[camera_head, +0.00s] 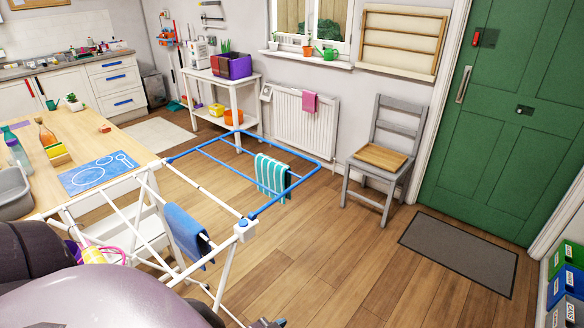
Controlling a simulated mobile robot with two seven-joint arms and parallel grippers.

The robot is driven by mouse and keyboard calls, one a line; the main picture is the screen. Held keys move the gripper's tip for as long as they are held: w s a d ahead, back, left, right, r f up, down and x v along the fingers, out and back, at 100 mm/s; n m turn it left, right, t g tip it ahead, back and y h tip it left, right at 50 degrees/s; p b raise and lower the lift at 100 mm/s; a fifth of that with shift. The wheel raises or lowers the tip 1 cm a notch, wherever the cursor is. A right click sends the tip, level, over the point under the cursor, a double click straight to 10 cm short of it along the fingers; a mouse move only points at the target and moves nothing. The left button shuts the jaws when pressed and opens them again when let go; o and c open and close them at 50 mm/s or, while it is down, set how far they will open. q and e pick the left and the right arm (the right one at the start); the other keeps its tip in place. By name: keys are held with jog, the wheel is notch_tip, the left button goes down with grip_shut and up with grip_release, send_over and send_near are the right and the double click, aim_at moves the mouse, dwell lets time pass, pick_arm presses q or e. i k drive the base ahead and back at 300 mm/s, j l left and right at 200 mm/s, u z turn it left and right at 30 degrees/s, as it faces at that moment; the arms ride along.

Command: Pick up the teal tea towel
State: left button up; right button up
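A teal and white striped tea towel (272,178) hangs over a blue rail at the far end of the drying rack (197,188). Both its sides drape below the rail, and nothing of mine touches it. A plain blue cloth (187,236) hangs on the nearer part of the rack. My dark and pale arm parts fill the lower left corner, well short of the striped towel. A small dark piece shows at the bottom edge, too cut off to identify. I can make out neither gripper's fingers.
A wooden table (130,150) with a blue mat (98,172) stands left of the rack. A grey chair (384,157) stands beyond it at right, near a pink cloth (310,103) on the radiator (289,118). The floor right of the rack is clear to the doormat (459,252).

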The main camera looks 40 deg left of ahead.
aim_at(270, 173)
jog(key=i, duration=1.3)
jog(key=i+l+u, duration=0.1)
jog(key=i, duration=1.25)
jog(key=i+u, duration=0.15)
jog(key=u, duration=2.55)
